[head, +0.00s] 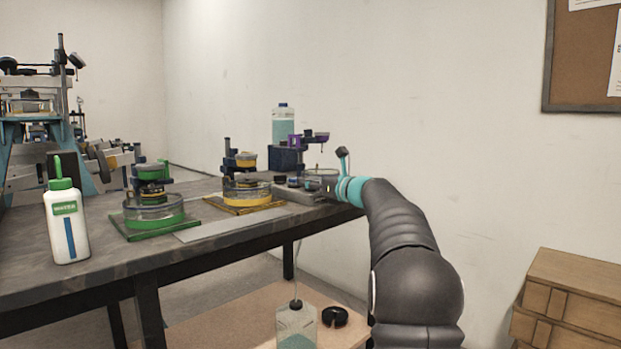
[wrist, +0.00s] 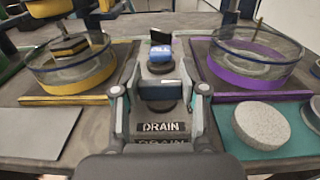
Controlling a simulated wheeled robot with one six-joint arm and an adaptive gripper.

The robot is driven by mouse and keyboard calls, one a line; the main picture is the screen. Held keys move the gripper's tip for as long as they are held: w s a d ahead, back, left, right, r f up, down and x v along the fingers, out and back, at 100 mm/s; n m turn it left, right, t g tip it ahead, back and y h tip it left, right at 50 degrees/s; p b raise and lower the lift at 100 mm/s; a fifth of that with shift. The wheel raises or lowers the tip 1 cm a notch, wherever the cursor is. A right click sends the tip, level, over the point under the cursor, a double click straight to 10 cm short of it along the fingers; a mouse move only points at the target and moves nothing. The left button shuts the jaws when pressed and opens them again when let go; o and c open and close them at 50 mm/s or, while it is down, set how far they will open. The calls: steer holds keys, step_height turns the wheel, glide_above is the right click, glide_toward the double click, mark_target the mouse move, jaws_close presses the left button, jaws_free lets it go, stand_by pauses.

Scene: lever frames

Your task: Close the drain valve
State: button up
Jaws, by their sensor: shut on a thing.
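The drain valve (wrist: 160,104) shows in the middle of the wrist view, dark and round, on a grey block with a DRAIN label (wrist: 164,127). My gripper (wrist: 160,92) reaches over it, one finger on each side, and is shut on the drain valve. How the finger pads touch it is hard to make out. A blue-capped fill valve (wrist: 161,51) stands just behind. In the head view my arm reaches the right end of the bench, and the drain valve cannot be made out there.
A glass dish on a yellow base (wrist: 75,75) stands left of the valve block and one on a purple base (wrist: 255,70) right. A round grey stone (wrist: 262,126) lies at the right. A water bottle (head: 67,222) stands on the bench (head: 100,262). A bottle (head: 296,328) sits below.

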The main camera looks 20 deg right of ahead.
stand_by(0.4)
steer(key=o, duration=1.2)
steer(key=shift+c, duration=0.2)
steer(key=v, duration=1.2)
